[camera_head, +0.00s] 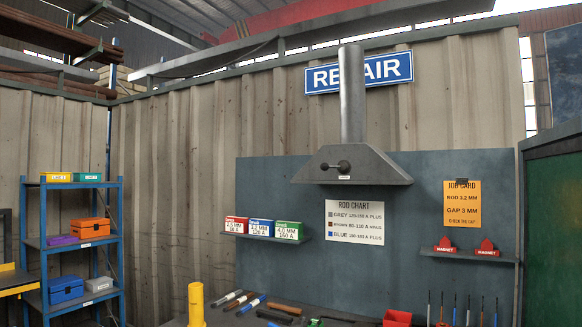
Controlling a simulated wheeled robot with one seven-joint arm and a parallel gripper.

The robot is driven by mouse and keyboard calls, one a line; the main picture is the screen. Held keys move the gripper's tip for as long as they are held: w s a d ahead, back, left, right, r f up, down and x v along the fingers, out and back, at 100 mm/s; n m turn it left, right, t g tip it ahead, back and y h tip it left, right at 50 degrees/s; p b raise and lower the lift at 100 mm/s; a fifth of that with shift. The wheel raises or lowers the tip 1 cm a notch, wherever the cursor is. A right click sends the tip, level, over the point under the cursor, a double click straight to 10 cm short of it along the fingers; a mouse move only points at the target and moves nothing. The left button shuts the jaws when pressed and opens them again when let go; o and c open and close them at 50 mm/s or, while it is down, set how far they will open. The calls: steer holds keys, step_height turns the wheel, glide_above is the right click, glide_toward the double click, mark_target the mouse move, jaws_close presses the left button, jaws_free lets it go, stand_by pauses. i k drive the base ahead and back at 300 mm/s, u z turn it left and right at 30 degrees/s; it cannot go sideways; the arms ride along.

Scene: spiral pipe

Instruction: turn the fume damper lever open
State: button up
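The fume damper lever (335,166) is a small dark lever on the front face of the grey fume hood (380,167). It lies about level, with its arm pointing left from a round pivot. A small white label sits below it, too small to read. The hood hangs on the blue-grey back panel, and a round metal duct (351,95) rises from its top. My gripper is not in view, and nothing touches the lever.
Below the hood is a bench with rods, tools, a red bin (397,318) and an upright yellow cylinder (196,304). A shelf (266,237) with three boxes is left of the rod chart (354,222). A blue rack (72,240) stands far left. The space before the lever looks clear.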

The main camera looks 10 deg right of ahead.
mark_target(325, 166)
steer(key=u, duration=0.55)
steer(key=i, duration=2.1)
steer(key=u, duration=0.2)
